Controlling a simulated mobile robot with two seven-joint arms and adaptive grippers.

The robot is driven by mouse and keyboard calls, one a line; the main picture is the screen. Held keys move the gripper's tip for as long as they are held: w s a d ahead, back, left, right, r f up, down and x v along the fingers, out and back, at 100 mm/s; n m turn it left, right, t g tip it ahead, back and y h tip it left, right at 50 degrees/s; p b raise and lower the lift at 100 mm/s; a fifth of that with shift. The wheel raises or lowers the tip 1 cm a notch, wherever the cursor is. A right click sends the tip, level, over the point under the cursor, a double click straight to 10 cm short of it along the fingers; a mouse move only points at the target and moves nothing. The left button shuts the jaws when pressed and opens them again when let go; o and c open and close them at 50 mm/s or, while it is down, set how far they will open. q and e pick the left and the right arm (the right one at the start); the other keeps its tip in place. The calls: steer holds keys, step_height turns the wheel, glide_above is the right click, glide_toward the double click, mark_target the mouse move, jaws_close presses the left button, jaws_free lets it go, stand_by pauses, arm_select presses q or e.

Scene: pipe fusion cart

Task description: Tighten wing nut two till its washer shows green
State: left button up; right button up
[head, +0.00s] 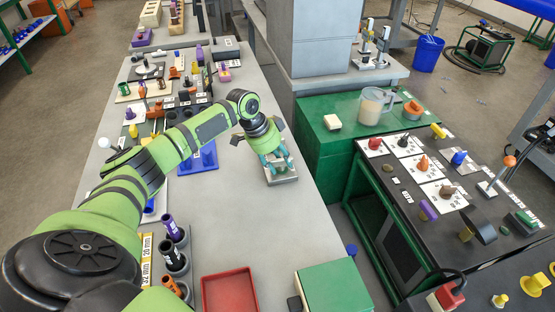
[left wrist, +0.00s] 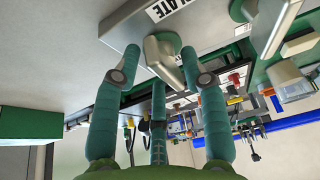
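My left gripper (head: 276,164) reaches down over a small grey metal fixture (head: 284,179) on the long grey bench. In the left wrist view its teal fingers (left wrist: 161,58) are spread apart. A grey metal wing-shaped piece (left wrist: 165,62) stands between and beyond the fingertips, with a greenish disc (left wrist: 172,40) at its base. I see no clear contact with it. A second greenish disc (left wrist: 238,9) with a metal piece shows farther right on the same plate. The number of each nut cannot be read. My right gripper is not in view.
A blue stand (head: 199,160) and several small fittings crowd the bench left of the gripper. A red tray (head: 229,292) and a green box (head: 335,288) stand at the near end. A green cabinet (head: 322,150) with a jug (head: 372,106) stands right. The bench between is clear.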

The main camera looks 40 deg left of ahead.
arm_select(q)
steer(key=shift+a, duration=0.1)
steer(key=v, duration=1.2)
stand_by(0.4)
